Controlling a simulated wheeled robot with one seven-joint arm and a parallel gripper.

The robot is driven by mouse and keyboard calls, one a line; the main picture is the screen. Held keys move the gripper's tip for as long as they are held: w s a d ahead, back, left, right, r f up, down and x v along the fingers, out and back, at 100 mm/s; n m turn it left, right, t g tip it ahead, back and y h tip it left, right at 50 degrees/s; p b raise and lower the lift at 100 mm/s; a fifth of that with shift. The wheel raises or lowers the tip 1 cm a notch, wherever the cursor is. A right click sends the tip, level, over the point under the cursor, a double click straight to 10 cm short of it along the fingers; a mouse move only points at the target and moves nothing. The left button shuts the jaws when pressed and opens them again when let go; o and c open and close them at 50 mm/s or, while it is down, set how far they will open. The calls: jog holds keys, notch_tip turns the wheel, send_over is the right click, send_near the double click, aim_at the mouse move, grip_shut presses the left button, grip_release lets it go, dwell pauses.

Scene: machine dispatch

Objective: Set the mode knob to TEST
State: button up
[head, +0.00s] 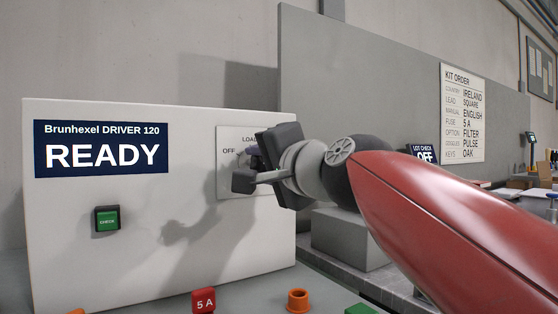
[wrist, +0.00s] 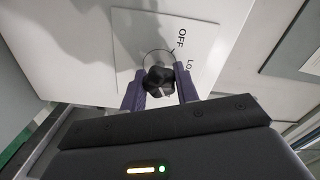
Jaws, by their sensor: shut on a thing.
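The dark, lobed mode knob (wrist: 159,82) sits on a white label plate (wrist: 131,45) on the front of the machine (head: 90,260). In the wrist view my gripper (wrist: 160,90) has one finger on each side of the knob and is shut on it. In the head view my gripper (head: 248,168) reaches the plate from the right and mostly covers the knob. The words OFF and part of LOAD show on the plate. The TEST mark is hidden, and I cannot tell which mark the knob points at.
The machine's screen (head: 101,149) reads "Brunhexel DRIVER 120 READY". A green CHECK button (head: 107,219) is below it. A red 5 A block (head: 204,301) and an orange ring-shaped part (head: 298,301) are in front. A kit order sheet (head: 463,113) hangs at the right.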

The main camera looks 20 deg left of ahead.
jog(key=shift+f, duration=0.1)
dwell(0.4)
jog(key=o, duration=1)
jog(key=shift+c, duration=0.2)
jog(key=shift+s+d, duration=0.1)
jog(key=b+v, duration=0.2)
jog(key=v, duration=0.5)
jog(key=shift+d, duration=0.25)
jog(key=shift+s, duration=0.15)
